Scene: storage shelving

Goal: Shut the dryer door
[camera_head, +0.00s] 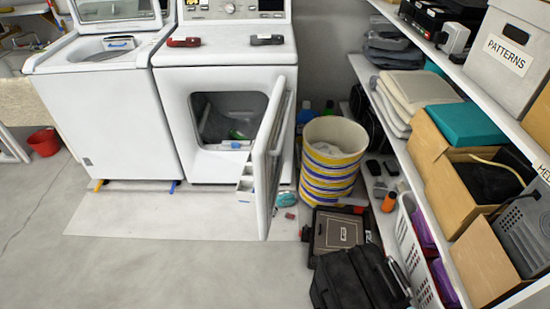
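The white dryer (222,75) stands against the back wall, to the right of the washer. Its door (270,160) is swung wide open on the right side and points out toward me, seen nearly edge-on. The dryer opening (230,118) is exposed, with some dark, white and green items inside. Neither of my grippers shows in the head view, so their state is hidden.
A white washer (108,115) stands left of the dryer. A striped basket (331,160), a black bag (355,280) and small items lie right of the door. Loaded shelves (440,170) line the right side. The floor in front (150,265) is clear.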

